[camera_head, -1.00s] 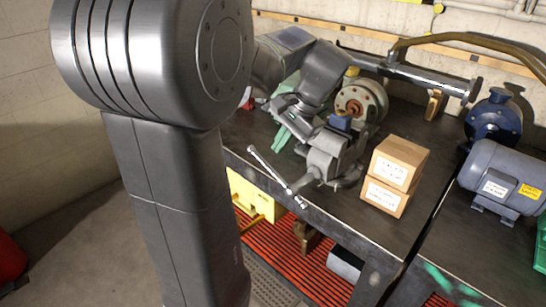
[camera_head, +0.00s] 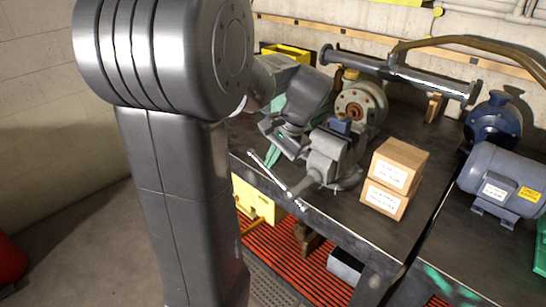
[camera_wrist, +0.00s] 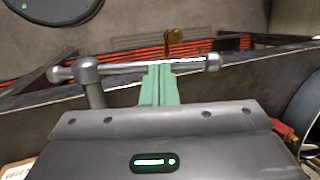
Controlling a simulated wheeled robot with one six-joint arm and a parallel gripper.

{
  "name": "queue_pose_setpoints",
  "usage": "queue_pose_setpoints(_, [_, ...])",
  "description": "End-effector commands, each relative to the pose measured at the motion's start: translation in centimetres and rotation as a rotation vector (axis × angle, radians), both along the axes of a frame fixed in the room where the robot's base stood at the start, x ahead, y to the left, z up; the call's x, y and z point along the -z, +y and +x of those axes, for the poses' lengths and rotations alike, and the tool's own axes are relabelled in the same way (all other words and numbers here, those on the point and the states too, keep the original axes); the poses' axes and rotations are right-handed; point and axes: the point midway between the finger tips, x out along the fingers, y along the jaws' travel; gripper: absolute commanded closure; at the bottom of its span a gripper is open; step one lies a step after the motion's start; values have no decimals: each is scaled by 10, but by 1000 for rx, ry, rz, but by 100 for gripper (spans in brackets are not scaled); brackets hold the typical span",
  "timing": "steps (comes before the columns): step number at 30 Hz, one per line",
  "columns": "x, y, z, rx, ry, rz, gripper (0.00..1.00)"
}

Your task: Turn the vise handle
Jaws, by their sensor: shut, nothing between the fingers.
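The vise (camera_head: 328,160) stands at the front edge of the dark workbench. Its steel bar handle (camera_head: 288,190) slants down to the right in front of the bench edge. In the wrist view the handle (camera_wrist: 120,72) runs nearly level across the picture, with a knob at each end and the screw head (camera_wrist: 90,78) left of the middle. My gripper (camera_head: 273,158) is beside the vise, close to the handle's upper end. Its green fingers (camera_wrist: 158,80) are shut and empty, overlapping the bar right of the screw head. I cannot tell whether they touch it.
Two stacked cardboard boxes (camera_head: 392,178) stand right of the vise. A flanged pipe (camera_head: 400,72) and a round flanged part (camera_head: 358,106) are behind it. A grey motor (camera_head: 502,180) and a blue pump (camera_head: 493,118) are at the right. A yellow bin (camera_head: 287,52) is at the back.

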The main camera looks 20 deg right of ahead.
Motion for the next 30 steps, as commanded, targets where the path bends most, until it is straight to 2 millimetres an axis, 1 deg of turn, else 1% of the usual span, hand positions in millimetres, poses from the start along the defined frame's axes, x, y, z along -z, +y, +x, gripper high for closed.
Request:
queue_pose_setpoints(5, [3, 4, 6, -6, 86, -32, 100])
queue_pose_setpoints(11, [16, 8, 15, -8, 240, -92, 100])
queue_pose_setpoints(21, [49, 11, 23, -7, 539, -216, 100])
queue_pose_setpoints(30, [80, 10, 23, -4, 804, -325, 100])
